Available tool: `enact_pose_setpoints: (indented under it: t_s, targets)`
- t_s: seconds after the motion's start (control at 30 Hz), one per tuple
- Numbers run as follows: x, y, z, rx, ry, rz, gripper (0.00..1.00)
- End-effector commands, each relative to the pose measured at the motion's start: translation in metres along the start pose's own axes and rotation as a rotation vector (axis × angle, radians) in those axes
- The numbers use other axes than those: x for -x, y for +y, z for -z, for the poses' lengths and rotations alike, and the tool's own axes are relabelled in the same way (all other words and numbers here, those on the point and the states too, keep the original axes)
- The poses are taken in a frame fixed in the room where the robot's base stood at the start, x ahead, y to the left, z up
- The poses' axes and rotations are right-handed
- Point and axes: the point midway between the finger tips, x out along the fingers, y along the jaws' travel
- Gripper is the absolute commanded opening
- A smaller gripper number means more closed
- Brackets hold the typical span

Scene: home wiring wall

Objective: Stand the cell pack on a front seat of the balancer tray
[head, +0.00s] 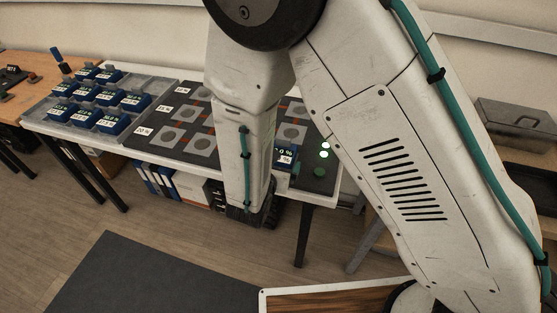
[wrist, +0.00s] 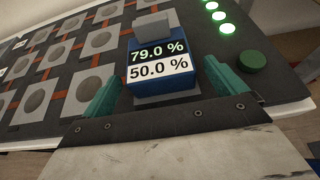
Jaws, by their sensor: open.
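A blue cell pack (wrist: 165,82) with a grey top block stands on the dark balancer tray (wrist: 62,117). It shows 79.0 % on a dark display and 50.0 % on a white label. My gripper (wrist: 162,70) is open, with one teal finger on each side of the pack and visible gaps to it. In the head view the pack (head: 285,157) shows partly behind my arm, and the jaws are hidden. The tray (head: 150,144) has rows of grey seats with round pads. The contact under the pack is hidden.
Several blue packs (head: 110,123) sit in a grey holder (head: 44,121) at the left of the white table. Lit green lamps (wrist: 219,15) and a green button (wrist: 252,60) lie right of the pack. A wooden surface (head: 330,301) is at the bottom. A grey box (head: 515,117) is at the right.

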Motion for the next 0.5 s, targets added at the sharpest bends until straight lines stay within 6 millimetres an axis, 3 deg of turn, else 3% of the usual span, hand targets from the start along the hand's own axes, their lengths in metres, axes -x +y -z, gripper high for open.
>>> enact_pose_setpoints:
  t_s: [0.3,0.5]
  targets:
    - [0.069,0.001,0.0,-0.001,0.0,-0.005,0.96]
    - [0.091,0.001,0.0,0.0,-0.001,-0.002,0.96]
